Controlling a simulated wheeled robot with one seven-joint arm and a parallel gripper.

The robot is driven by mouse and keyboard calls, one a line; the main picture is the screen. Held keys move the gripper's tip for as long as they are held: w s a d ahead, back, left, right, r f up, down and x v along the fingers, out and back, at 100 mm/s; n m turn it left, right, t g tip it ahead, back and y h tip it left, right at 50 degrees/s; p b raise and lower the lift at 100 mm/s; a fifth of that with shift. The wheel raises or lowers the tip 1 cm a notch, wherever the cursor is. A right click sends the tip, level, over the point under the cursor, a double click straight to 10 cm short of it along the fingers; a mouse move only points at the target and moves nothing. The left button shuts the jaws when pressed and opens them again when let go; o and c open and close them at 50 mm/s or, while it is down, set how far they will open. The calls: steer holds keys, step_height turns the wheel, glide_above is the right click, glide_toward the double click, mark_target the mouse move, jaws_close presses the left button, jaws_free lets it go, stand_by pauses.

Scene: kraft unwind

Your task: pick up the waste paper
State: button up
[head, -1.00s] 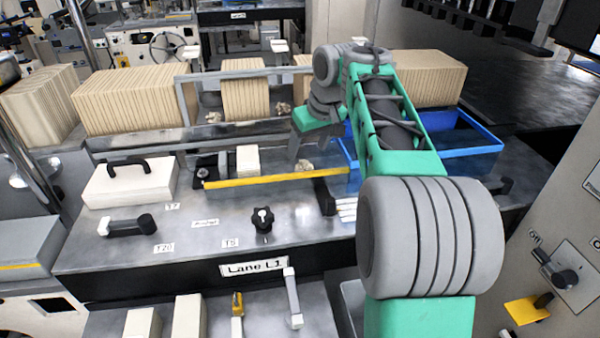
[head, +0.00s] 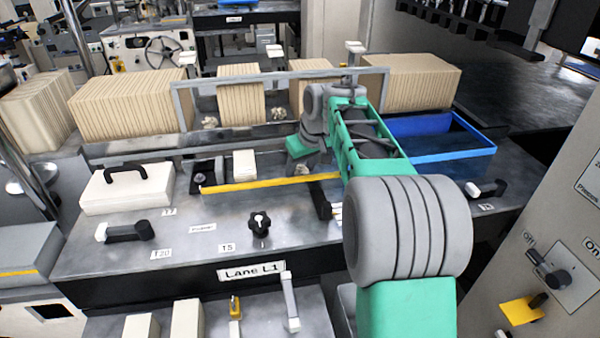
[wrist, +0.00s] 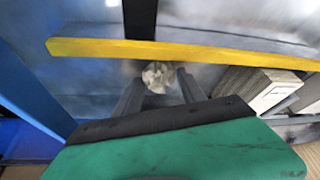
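A pale crumpled waste paper ball (wrist: 158,76) lies on the grey metal surface in the wrist view, close to the yellow strip. My gripper (wrist: 160,88) is open, with one dark finger on each side of the ball near the fingertips. I cannot tell whether either finger touches it. In the head view my gripper (head: 300,168) is low over the bench behind the yellow strip, and hides most of that ball. Two other crumpled paper balls, one on the left (head: 210,122) and one on the right (head: 279,113), lie farther back by the stacks.
A yellow strip (head: 265,184) runs along the bench in front of my gripper. A blue tray (head: 465,155) is to the right. Upright kraft stacks (head: 130,100) and a grey frame (head: 183,108) stand behind. A small pale block (head: 244,163) sits left of my gripper.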

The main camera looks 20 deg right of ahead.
steer(key=c, duration=0.9)
steer(key=shift+r, duration=0.15)
steer(key=shift+c, duration=0.2)
